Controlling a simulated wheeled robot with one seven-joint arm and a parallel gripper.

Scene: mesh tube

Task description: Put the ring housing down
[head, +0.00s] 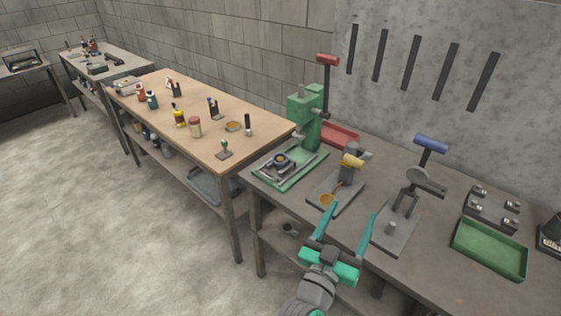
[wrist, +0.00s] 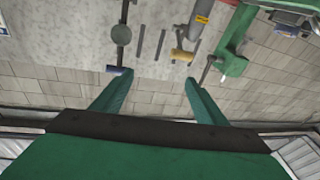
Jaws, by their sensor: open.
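My gripper (head: 343,229) is open and empty above the front of the grey bench. Its two teal fingers also show in the wrist view (wrist: 158,88), spread apart with nothing between them. A small dark round part with a ring shape (head: 281,160) sits on the green base tray (head: 290,180) of the green press, left of my gripper; it may be the ring housing, but it is too small to be sure. A small orange ring-like piece (head: 327,199) lies on the base of the yellow-handled press (head: 353,161), just beyond my left finger.
The green press (head: 303,112) and blue-handled press (head: 430,144) stand tall near my gripper. A green tray (head: 490,248) and a grey block with several knobs (head: 492,205) are at right. A red tray (head: 340,134) lies behind. The wooden table (head: 205,105) at left holds bottles and tools.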

